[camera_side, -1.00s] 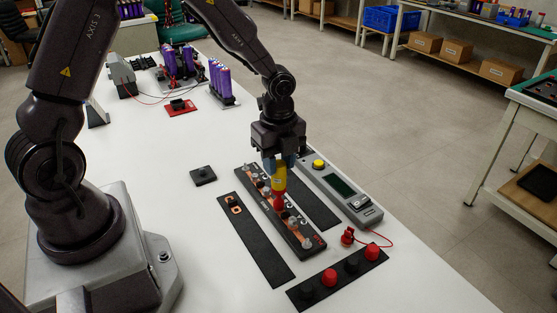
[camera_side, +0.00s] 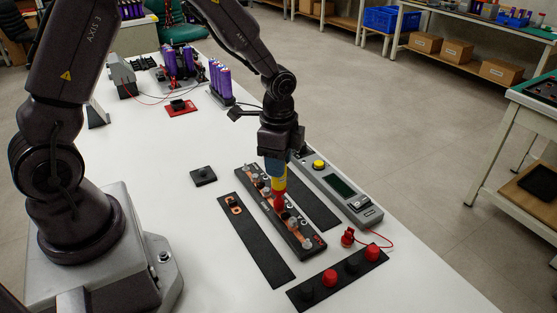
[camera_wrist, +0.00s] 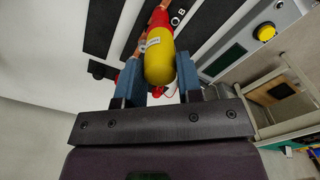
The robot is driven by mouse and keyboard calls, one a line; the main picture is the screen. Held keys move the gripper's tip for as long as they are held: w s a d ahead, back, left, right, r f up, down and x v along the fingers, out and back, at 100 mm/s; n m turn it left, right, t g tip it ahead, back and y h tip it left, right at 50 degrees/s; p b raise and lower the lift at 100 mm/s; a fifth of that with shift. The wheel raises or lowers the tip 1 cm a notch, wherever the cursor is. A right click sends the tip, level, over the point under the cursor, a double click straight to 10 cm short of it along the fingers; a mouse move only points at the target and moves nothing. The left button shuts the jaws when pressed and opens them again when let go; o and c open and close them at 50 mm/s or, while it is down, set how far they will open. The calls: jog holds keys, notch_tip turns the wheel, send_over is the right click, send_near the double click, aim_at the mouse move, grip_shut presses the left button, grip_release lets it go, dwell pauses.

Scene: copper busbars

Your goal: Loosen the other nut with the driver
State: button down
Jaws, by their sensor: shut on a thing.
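My gripper (camera_side: 277,168) is shut on the yellow-and-red driver (camera_side: 279,187), which points down at the copper busbar strip (camera_side: 311,249). In the wrist view the driver's yellow handle (camera_wrist: 160,60) sits between my two blue fingers. The driver's red lower end is over the middle of the strip. The nut under it is hidden, and I cannot tell whether the tip is seated on one. Silvery fasteners stand along the strip, one at its far end (camera_side: 248,169) and one at its near end (camera_side: 307,243).
A grey meter (camera_side: 345,190) with a yellow button lies close on the right. A black mat (camera_side: 262,243) with a small copper piece (camera_side: 235,208) lies on the left. A rack of red and black caps (camera_side: 316,292) is in front. The white table is clear at left.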

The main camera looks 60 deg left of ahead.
jog(key=n, duration=0.6)
jog(key=shift+r, duration=0.1)
jog(key=shift+n, duration=1.2)
jog(key=n, duration=0.4)
jog(key=shift+r, duration=0.1)
